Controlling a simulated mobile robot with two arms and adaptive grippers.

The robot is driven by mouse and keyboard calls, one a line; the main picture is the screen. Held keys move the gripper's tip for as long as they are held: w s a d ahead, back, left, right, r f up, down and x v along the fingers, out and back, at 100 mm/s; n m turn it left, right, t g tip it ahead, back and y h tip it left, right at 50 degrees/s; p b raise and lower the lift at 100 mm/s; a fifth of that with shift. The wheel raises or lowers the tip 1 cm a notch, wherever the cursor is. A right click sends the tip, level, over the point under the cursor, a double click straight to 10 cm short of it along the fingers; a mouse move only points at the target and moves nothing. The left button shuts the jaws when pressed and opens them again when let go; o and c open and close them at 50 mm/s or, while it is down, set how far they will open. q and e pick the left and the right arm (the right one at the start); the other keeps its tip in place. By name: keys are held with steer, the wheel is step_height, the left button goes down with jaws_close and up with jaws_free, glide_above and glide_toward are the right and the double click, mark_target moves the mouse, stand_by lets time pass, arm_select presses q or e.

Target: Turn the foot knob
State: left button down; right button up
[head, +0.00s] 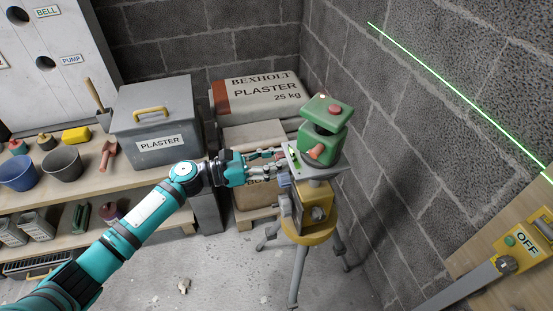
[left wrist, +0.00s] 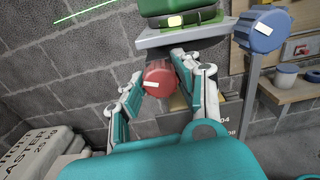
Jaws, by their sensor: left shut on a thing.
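A green laser level (head: 322,135) sits on a grey plate (head: 318,172) on top of a yellow-collared tripod (head: 305,236). In the left wrist view a red knob (left wrist: 160,78) with a white mark is just below the plate (left wrist: 185,37). My left gripper (left wrist: 159,73) is shut on this red knob, one finger on each side. A blue knob (left wrist: 262,30) with a white mark is to the right, apart from the fingers.
A shelf bench with a plaster bin (head: 155,120) and bowls stands at left. Plaster sacks (head: 262,93) are stacked behind the tripod. A block wall is close on the right, with a green line across it. A yellow OFF switch box (head: 526,240) is at lower right.

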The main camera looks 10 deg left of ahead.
arm_select(q)
steer(key=m+b, duration=0.3)
steer(key=m, duration=0.1)
steer(key=shift+f, duration=0.15)
steer(key=shift+m+b, duration=0.9)
steer(key=shift+m, duration=0.5)
steer(key=c, duration=0.9)
jaws_free()
steer(key=shift+c, duration=0.2)
steer(key=shift+a, duration=0.1)
steer(key=v, duration=1.2)
